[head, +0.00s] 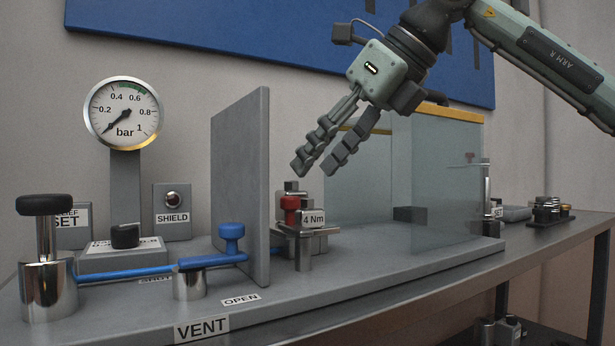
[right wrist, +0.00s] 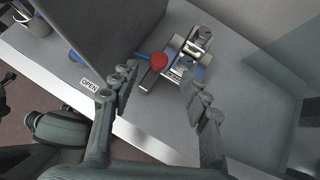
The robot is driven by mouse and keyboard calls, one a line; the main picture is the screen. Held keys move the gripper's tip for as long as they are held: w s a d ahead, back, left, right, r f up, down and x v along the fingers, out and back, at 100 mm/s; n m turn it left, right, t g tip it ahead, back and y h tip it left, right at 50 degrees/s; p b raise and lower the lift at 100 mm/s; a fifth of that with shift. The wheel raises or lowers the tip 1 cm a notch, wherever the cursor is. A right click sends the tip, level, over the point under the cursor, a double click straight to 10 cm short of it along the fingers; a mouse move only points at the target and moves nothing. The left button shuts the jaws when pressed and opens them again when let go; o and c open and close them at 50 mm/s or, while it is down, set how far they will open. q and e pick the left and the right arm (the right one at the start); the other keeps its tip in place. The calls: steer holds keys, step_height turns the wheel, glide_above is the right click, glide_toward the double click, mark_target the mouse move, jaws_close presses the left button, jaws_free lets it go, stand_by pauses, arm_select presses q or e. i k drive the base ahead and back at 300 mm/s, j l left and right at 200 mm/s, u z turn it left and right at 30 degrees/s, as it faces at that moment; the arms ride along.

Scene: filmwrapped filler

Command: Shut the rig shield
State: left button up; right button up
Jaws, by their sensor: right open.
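The rig shield (head: 440,185) is a clear box-like cover with a yellow strip along its top edge. It stands on the right part of the grey rig base (head: 390,266), to the right of the fixture (head: 305,244). The fixture, with a red knob (head: 290,203) and a "4 Nm" tag, stands uncovered beside an upright grey plate (head: 240,185). My right gripper (head: 314,168) is open and empty, pointing down above the fixture, left of the shield. In the right wrist view, the red knob (right wrist: 158,61) shows between and beyond the open fingers (right wrist: 163,88). My left gripper is not in view.
Left of the plate are a pressure gauge (head: 123,112) with its needle low, a blue valve handle (head: 231,238), a black-topped post (head: 45,260) and a SHIELD lamp box (head: 172,211) that looks unlit. Several metal parts (head: 550,212) lie on the bench at right.

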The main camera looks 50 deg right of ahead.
mark_target(425, 115)
steer(key=k+l, duration=0.1)
steer(key=k, duration=0.9)
